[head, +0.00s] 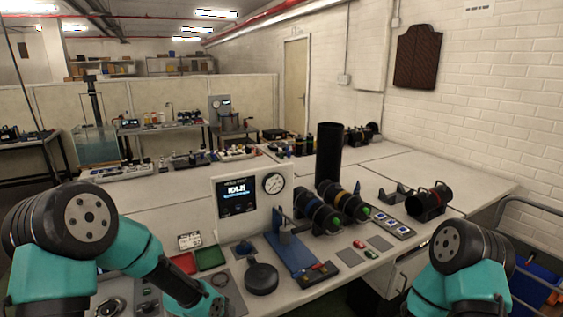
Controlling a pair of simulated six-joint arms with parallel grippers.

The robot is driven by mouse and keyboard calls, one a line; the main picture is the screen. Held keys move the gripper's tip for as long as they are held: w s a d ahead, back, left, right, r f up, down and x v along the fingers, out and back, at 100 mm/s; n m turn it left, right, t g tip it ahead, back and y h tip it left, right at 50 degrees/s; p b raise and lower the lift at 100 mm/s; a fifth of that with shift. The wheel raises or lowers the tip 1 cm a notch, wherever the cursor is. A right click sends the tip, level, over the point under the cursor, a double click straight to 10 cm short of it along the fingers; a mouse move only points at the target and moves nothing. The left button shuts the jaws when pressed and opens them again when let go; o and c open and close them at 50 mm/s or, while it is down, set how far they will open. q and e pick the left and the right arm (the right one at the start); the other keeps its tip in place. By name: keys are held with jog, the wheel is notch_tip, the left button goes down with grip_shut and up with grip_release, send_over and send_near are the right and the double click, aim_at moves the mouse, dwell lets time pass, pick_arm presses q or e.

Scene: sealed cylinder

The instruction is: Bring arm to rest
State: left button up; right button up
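My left arm (130,245) comes in from the lower left. Its forearm slopes down to the right over the front of the bench, and its gripper is cut off below the frame edge. My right arm (462,270) is folded at the lower right, and its gripper is also out of frame. Two black cylinders with coloured rings, one blue-ringed (312,208) and one yellow-ringed (343,202), lie side by side on the bench. A black cylinder with a red ring (429,202) lies further right. I see no gripper touching any of them.
A white test station (237,207) with a gauge and a screen reading "IDLE" stands mid-bench. A tall black tube (328,155) stands behind the cylinders. A blue fixture (290,253), a round black pan (262,278), red tray (183,263) and green tray (210,258) fill the front.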

pick_arm(q)
jog(key=s+d+f+h, duration=0.2)
jog(key=s+d+f, duration=0.1)
jog(key=s+d, duration=0.45)
jog(key=s+a+f+n+g+y, duration=0.1)
jog(key=s+a+f+g, duration=0.3)
jog(key=s+a+f, duration=0.7)
jog(key=s+f+y, duration=0.1)
jog(key=s+f, duration=0.1)
jog(key=s, duration=0.1)
jog(key=shift+s+a+f+y, duration=0.2)
jog(key=shift+s+a+y, duration=0.1)
jog(key=shift+a+y, duration=0.1)
jog(key=shift+n, duration=0.3)
